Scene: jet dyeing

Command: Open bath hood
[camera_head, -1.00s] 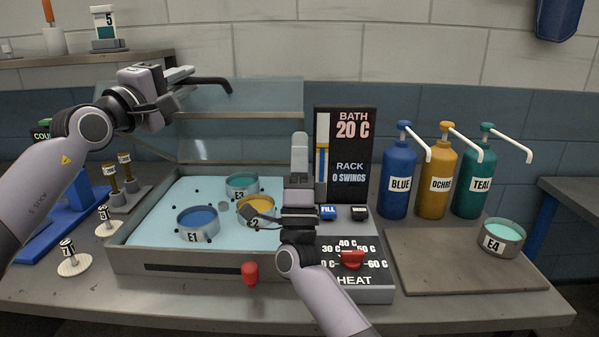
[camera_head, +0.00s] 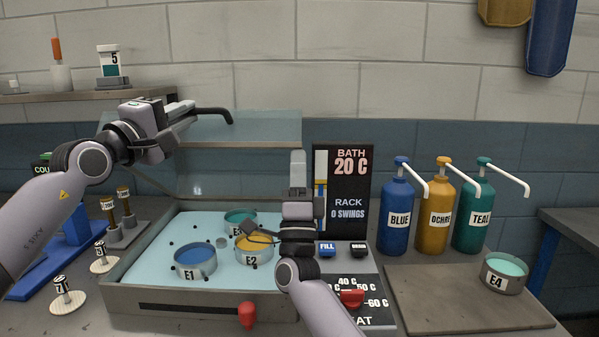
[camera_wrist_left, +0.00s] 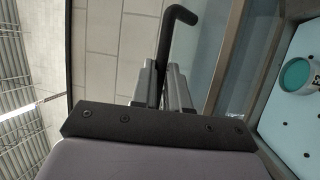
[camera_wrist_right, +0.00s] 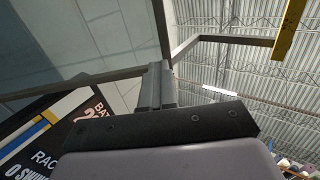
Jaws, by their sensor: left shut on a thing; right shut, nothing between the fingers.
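The bath hood (camera_head: 240,160) is a clear panel raised at the back of the bath (camera_head: 215,305), tilted up with its upper pane above the open tub. My left gripper (camera_head: 190,108) is at the hood's upper left and is shut on the black hood handle (camera_head: 215,111). The handle also shows between the fingers in the left wrist view (camera_wrist_left: 180,14). My right gripper (camera_head: 298,165) is shut and empty, in front of the hood's right side and left of the bath display (camera_head: 343,190). Its fingers show closed in the right wrist view (camera_wrist_right: 157,88).
In the bath stand cups E1 (camera_head: 195,262), E2 (camera_head: 255,250) and E3 (camera_head: 240,220). The red lever (camera_head: 247,314) is at the front. Blue (camera_head: 396,215), ochre (camera_head: 435,215) and teal (camera_head: 474,215) bottles stand right, behind a board (camera_head: 460,300) with cup E4 (camera_head: 503,273).

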